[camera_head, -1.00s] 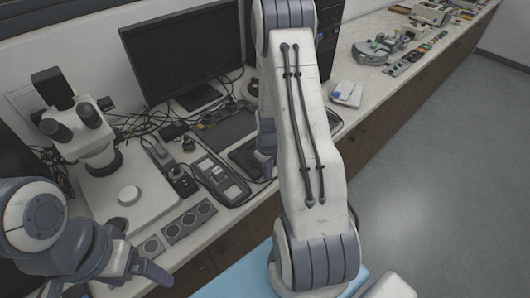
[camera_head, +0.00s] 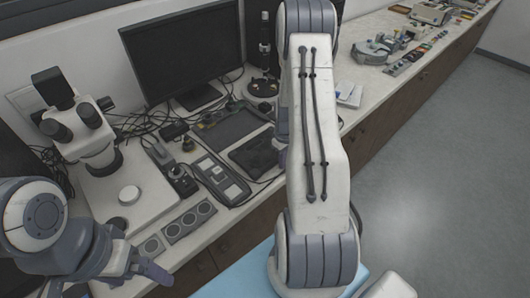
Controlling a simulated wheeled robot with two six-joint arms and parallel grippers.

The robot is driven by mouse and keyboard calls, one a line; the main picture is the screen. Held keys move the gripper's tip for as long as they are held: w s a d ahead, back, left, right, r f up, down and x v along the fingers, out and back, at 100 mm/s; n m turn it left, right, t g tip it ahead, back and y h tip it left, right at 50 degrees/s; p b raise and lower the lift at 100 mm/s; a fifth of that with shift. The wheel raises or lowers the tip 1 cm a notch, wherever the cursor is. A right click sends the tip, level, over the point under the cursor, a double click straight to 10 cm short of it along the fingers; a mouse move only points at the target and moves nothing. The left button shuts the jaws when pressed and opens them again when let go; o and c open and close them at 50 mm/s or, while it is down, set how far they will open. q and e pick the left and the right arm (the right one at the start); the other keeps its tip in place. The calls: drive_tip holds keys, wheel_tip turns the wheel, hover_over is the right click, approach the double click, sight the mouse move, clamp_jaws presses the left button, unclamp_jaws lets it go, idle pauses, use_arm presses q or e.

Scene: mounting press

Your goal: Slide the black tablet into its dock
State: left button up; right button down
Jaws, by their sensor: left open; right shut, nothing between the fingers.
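A flat black slab, which looks like the black tablet (camera_head: 252,153), lies on the bench near its front edge. Its right end is close to my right arm. Just behind it lies a dark, shallow, framed rectangle (camera_head: 232,128) that may be the dock; I cannot tell for sure. The two appear side by side, not one inside the other. My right gripper (camera_head: 283,157) is mostly hidden behind its own arm; a grey-blue part shows just right of the slab, shut and empty. My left gripper (camera_head: 150,272) is low at the left, open and empty, in front of the bench.
A microscope (camera_head: 88,130) stands at the left, and a monitor (camera_head: 183,50) stands at the back with cables below. A grey handheld device (camera_head: 220,178) lies left of the slab. A plate with round wells (camera_head: 189,222) lies nearer the front. White boxes (camera_head: 349,95) lie right of my arm.

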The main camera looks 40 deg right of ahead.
sight(252, 149)
drive_tip(key=shift+w, duration=0.1)
drive_tip(key=shift+w+a+b, duration=0.1)
drive_tip(key=shift+w+b, duration=0.2)
drive_tip(key=shift+w, duration=3.35)
drive_tip(key=shift+w+b, duration=0.6)
drive_tip(key=shift+w, duration=2.35)
drive_tip(key=shift+s, duration=0.6)
drive_tip(key=shift+s+a+p, duration=0.15)
drive_tip(key=shift+a+p, duration=0.3)
drive_tip(key=shift+a, duration=1.6)
